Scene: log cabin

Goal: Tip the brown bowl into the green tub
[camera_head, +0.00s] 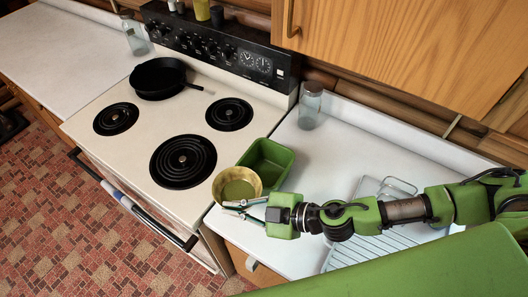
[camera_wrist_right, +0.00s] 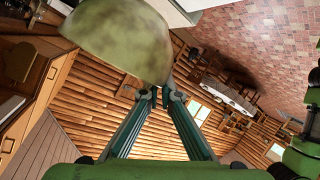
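The brown bowl (camera_head: 226,178), yellowish brown with a darker olive inside, is at the front left corner of the right-hand counter, beside the stove. The green tub (camera_head: 284,163), rectangular and open, stands on the counter right behind it; the bowl overlaps its near left part in the picture. My right gripper (camera_head: 235,207) comes in from the right, its fingers at the bowl's near rim. In the right wrist view the fingertips (camera_wrist_right: 156,95) are close together at the edge of the bowl (camera_wrist_right: 115,42), pinching its rim. My left gripper is out of view.
The stove (camera_head: 133,139) has bare burners and a black pan (camera_head: 158,76) at the back. A glass jar (camera_head: 310,105) stands behind the tub. A wire rack (camera_head: 392,188) and ridged drainboard (camera_head: 365,251) lie under my right arm.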

